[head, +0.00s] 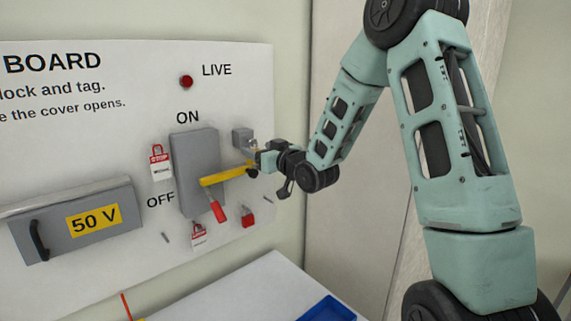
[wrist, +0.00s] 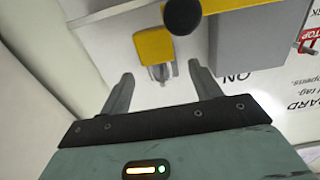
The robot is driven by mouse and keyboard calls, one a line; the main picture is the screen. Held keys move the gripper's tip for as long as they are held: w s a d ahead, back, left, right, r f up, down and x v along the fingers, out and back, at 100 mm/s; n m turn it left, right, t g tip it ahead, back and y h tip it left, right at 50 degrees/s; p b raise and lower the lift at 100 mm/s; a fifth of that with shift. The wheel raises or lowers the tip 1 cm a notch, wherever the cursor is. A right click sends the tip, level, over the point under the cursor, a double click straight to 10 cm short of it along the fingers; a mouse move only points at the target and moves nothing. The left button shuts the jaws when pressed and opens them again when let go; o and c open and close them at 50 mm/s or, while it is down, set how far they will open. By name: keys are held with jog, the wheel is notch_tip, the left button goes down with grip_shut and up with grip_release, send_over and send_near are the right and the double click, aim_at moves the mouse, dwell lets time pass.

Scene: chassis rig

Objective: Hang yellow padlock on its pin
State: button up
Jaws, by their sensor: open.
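My gripper (head: 264,160) is at the board's right side, close to the yellow lever's end. In the wrist view my gripper (wrist: 160,76) is open, its two fingers apart with nothing clamped between them. The yellow padlock (wrist: 154,46) lies just beyond the fingertips, roughly centred, its metal shackle (wrist: 161,73) toward me and between the tips. In the head view only a small yellow patch shows by the jaws; the arm hides the rest. I cannot tell whether the padlock hangs on a pin. Short bare pins (head: 268,199) (head: 165,238) stick out of the board.
The switch box (head: 195,160) carries a yellow lever (head: 228,174) with a black knob (wrist: 182,15) close to the padlock. Red tags (head: 161,165) and a red padlock (head: 250,215) are on the board. A 50 V box (head: 75,220) is at left. A white table with a blue tray (head: 328,311) stands below.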

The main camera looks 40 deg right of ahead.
jog(key=s+b, duration=1.2)
jog(key=s, duration=0.3)
jog(key=shift+s+d+b, duration=0.15)
jog(key=shift+d+b, duration=0.1)
jog(key=shift+b, duration=0.1)
jog(key=s+a+f+n+g+y, duration=0.1)
jog(key=s+a+f+n+g, duration=0.25)
jog(key=a+f+g, duration=1)
jog(key=s+a+f+n+g, duration=0.2)
jog(key=s+a+f, duration=0.2)
jog(key=s+a, duration=0.4)
jog(key=s+a+f+n+g+h, duration=0.1)
jog(key=s+a+f+n+g, duration=0.1)
jog(key=s+a+f, duration=0.3)
jog(key=s+a, duration=0.3)
jog(key=s, duration=0.4)
jog(key=shift+f, duration=0.2)
